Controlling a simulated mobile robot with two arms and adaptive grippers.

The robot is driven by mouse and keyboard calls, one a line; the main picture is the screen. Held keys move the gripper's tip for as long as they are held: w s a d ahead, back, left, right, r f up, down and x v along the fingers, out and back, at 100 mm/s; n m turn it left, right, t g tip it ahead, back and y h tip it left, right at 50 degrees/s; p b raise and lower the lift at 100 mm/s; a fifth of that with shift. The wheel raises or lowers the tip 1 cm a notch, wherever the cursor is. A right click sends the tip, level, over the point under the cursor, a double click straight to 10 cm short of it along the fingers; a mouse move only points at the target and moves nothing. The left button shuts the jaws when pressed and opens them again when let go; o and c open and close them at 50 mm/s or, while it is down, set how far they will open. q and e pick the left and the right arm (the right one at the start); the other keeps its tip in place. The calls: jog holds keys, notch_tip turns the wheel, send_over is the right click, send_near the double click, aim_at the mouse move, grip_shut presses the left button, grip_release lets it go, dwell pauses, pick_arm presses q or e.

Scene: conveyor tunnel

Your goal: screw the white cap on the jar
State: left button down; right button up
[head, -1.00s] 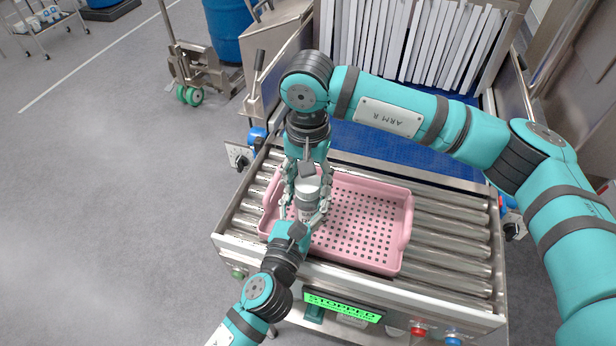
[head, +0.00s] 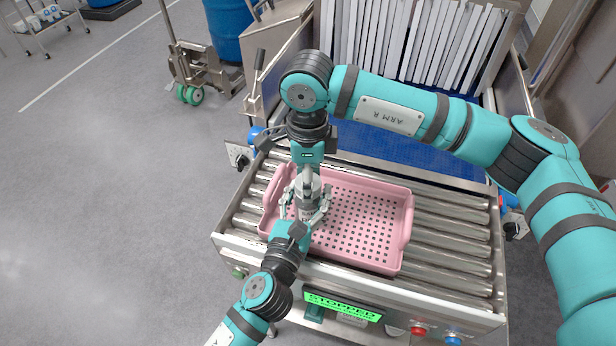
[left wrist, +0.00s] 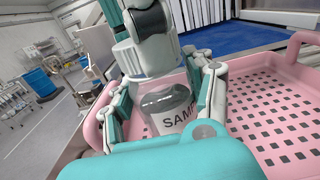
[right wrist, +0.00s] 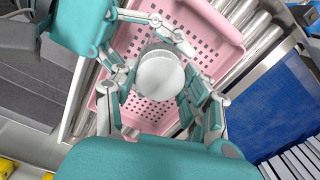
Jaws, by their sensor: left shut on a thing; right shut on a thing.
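The clear jar (left wrist: 172,112), labelled "SAMP…", stands upright over the pink tray, with grey contents. My left gripper (head: 306,210) is shut around the jar's sides, one finger on each side in the left wrist view. The wide white cap (right wrist: 161,77) sits level on top of the jar; it also shows in the left wrist view (left wrist: 146,56). My right gripper (head: 308,179) points straight down from above and is shut on the cap. How far the cap is threaded is hidden, and so is the jar's base.
The pink perforated tray (head: 395,236) lies on the roller conveyor (head: 450,250); its right part is empty. A blue belt (head: 380,145) and hanging strips (head: 420,40) are behind. A panel reading "STOPPED" (head: 342,306) and buttons are at the front.

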pick_arm(q)
jog(key=shift+a, duration=0.1)
pick_arm(e)
jog(key=m, duration=1.3)
jog(key=o, duration=1.3)
jog(key=shift+r, duration=2.25)
jog(key=shift+c, duration=0.3)
